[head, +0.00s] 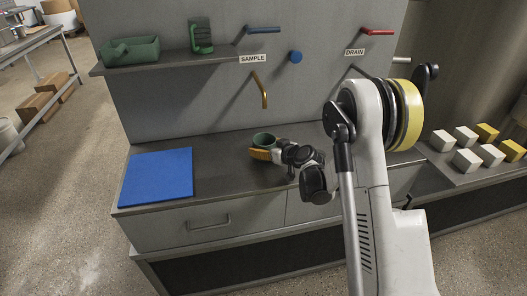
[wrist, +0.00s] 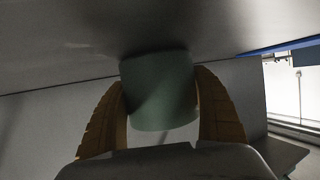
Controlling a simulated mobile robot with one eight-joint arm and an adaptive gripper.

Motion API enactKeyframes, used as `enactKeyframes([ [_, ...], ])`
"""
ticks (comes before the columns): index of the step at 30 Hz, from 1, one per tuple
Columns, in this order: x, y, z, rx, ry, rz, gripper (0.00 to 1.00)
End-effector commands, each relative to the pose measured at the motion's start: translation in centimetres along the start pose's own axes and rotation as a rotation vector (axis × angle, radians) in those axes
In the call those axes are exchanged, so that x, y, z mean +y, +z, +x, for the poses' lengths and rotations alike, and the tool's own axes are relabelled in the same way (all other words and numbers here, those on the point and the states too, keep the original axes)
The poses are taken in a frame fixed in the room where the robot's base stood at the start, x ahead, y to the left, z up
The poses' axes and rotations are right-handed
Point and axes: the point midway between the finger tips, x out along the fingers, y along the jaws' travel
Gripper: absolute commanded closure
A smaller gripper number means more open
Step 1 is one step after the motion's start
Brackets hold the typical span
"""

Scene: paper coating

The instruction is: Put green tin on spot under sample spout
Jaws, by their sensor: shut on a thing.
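The green tin (head: 264,140) is at the counter below the sample spout (head: 260,90), the brass bent pipe under the SAMPLE label (head: 253,59). My gripper (head: 262,152) is shut on the tin, with its yellow-brown fingers around it. In the wrist view the tin (wrist: 159,92) sits between the two ribbed fingers (wrist: 160,112), one on each side. The tin looks upright in the head view, with its open top showing. I cannot tell whether its base touches the counter.
A blue mat (head: 157,177) lies on the counter (head: 225,172) at the left. A shelf (head: 166,62) above holds a green tray (head: 130,51) and a green holder (head: 200,36). The DRAIN label (head: 354,52) is to the right. White and yellow blocks (head: 467,160) stand at far right.

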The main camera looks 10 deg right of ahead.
Motion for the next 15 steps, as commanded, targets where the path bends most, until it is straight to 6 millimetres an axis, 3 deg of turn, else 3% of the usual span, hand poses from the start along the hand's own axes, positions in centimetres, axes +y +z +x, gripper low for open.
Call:
enactKeyframes([
  [10,0.01,0.27,0.09,0.000,0.000,0.000,0.62],
  [11,0.01,0.23,0.07,0.000,0.000,0.000,0.20],
  [12,0.01,0.22,0.06,0.000,0.000,0.000,0.07],
  [15,0.00,0.23,0.06,0.000,0.000,0.000,0.05],
])
